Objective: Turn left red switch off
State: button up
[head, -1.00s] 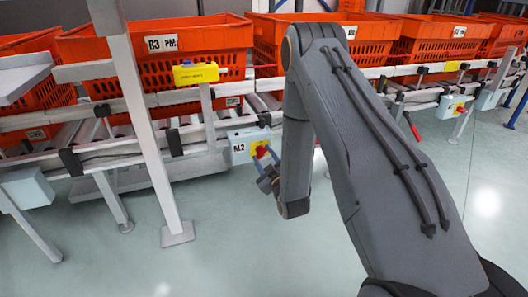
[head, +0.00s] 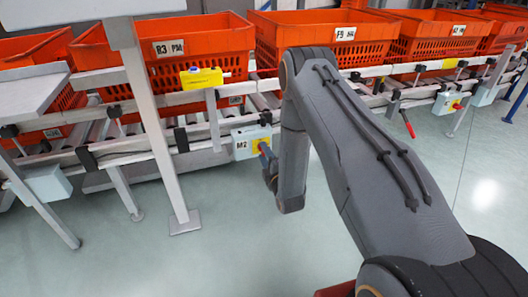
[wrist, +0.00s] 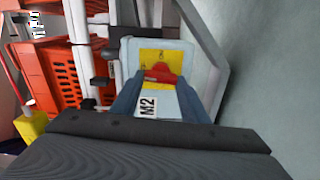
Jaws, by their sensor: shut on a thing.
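The left red switch (head: 263,147) sits on a yellow plate on the light blue-grey M2 box (head: 241,150), which is fixed to the conveyor frame. In the wrist view the red switch handle (wrist: 161,73) lies across the yellow plate (wrist: 152,57), with the M2 label beside it. My gripper (head: 266,160) is at the front of the box, and its fingers (wrist: 160,84) reach in from both sides and are shut on the switch. My arm and wrist partly hide the switch in the head view.
Orange totes (head: 203,38) stand on the conveyor behind the box. A yellow unit (head: 201,77) is above and left of it. A grey post (head: 146,120) stands on the left. A second red switch box (head: 450,104) is far right. The floor in front is open.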

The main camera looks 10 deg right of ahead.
jog(key=shift+n+p, duration=0.35)
jog(key=shift+n, duration=0.25)
jog(key=o, duration=1.1)
jog(key=shift+c, duration=0.2)
jog(key=s+p, duration=0.2)
jog(key=s, duration=0.5)
jog(key=shift+s+d, duration=0.35)
jog(key=shift+s, duration=0.05)
